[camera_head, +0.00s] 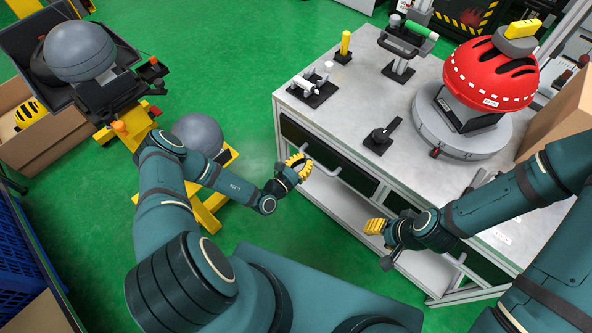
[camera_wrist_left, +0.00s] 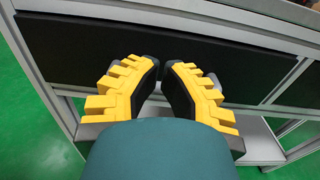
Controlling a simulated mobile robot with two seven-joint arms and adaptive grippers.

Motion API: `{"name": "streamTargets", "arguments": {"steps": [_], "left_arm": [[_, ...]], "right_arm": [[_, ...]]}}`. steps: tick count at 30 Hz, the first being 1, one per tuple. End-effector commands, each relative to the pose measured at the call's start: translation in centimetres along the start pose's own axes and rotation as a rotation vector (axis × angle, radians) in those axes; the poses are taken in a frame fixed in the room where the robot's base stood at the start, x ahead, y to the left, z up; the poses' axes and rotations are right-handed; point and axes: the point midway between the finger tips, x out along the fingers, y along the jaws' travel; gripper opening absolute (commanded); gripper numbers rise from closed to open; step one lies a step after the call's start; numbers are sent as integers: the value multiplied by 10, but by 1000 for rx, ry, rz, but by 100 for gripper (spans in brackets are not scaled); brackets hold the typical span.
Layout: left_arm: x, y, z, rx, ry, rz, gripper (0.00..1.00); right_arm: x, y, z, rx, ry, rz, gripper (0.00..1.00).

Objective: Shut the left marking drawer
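The left marking drawer (camera_head: 352,170) has a dark front in the left half of the workbench's near side, with a pale bar handle (camera_head: 326,172). Its front looks about level with the bench frame, so any small gap is hard to judge. In the left wrist view the dark drawer front (camera_wrist_left: 90,50) fills the space ahead. My left gripper (camera_head: 299,167) is just in front of it beside the handle. Its yellow fingers (camera_wrist_left: 163,68) come together at the tips with nothing seen between them; the handle is mostly hidden behind them. My right gripper (camera_head: 374,226) is before the bench farther right, its fingertips unclear.
The grey workbench top (camera_head: 345,110) carries small fixtures and a red helmet (camera_head: 490,75) on a round stand. A lower shelf (camera_head: 335,205) lies under the drawers.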

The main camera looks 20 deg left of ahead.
Motion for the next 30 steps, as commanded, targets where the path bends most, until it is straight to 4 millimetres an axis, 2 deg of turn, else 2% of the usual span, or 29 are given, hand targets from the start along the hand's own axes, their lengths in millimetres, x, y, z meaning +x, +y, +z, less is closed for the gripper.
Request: {"name": "streamTargets", "arguments": {"steps": [3, 10, 15, 26, 30], "left_arm": [[24, -1, -1, 1, -2, -2, 0], [55, 0, -1, 1, -1, -1, 0], [64, 0, 0, -1, 0, -1, 0], [65, 0, 0, -1, 0, -1, 0], [77, 0, 1, 1, -2, -2, 0]], "right_arm": [[6, 2, 0, -1, 1, 0, 47], [12, 4, -1, -1, 5, 0, 47], [14, 5, -1, -1, 6, 0, 47], [13, 5, -2, -1, 7, 0, 47], [12, 4, -2, -1, 6, 0, 47]]}}
